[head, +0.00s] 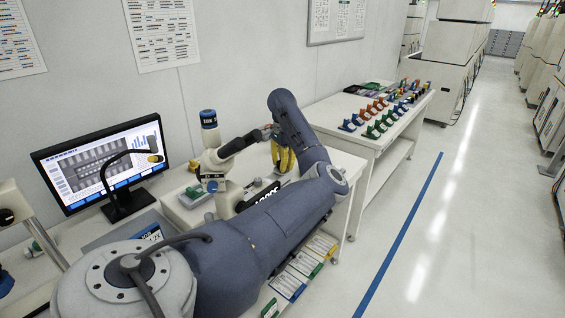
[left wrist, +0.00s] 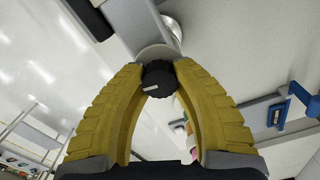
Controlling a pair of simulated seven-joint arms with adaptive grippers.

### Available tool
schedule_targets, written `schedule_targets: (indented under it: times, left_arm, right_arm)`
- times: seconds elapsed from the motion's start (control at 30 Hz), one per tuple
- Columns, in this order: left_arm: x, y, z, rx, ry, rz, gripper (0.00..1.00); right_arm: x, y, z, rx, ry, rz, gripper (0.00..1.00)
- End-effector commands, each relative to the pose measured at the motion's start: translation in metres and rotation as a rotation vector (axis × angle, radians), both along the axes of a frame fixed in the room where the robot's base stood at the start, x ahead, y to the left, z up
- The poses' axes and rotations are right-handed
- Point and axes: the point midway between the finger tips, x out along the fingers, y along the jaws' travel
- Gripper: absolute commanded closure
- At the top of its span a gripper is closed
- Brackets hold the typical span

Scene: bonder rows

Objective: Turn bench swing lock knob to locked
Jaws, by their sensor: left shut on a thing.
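The swing lock knob (left wrist: 160,79) is dark and round with a ribbed edge and a short white mark on its face. It sits in front of a pale round plate on a grey bar in the left wrist view. My left gripper (head: 284,158) has yellow fingers and reaches over the bench beside the white microscope (head: 215,165). In the left wrist view its two fingertips (left wrist: 160,70) press on the knob from both sides. I cannot make out the knob clearly in the head view. My right gripper is not in view.
A monitor (head: 103,165) stands on the bench at left. A white table (head: 345,120) behind holds several blue, green and orange holders. Cards (head: 288,285) lie along the bench's front edge, below my arm. The floor at right is clear, with a blue line (head: 400,235).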

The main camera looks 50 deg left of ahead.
Motion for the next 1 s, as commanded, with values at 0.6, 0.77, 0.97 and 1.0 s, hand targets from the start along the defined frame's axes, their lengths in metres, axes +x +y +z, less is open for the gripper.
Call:
schedule_targets:
  times: [0.6,0.77,0.97,1.0]
  left_arm:
    - [0.0009,-0.0030,0.0005,-0.002,-0.005,-0.575,1.00]
    - [0.0007,-0.0036,0.0005,-0.001,-0.006,-0.727,1.00]
    - [0.0000,-0.0039,0.0001,-0.001,-0.005,-0.917,1.00]
    - [-0.0001,-0.0039,0.0003,-0.001,-0.005,-0.954,1.00]
  right_arm:
    - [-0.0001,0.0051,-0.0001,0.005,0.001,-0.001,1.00]
    - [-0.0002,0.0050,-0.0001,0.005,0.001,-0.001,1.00]
    - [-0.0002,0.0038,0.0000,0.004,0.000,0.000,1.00]
    - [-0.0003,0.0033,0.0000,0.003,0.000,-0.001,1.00]
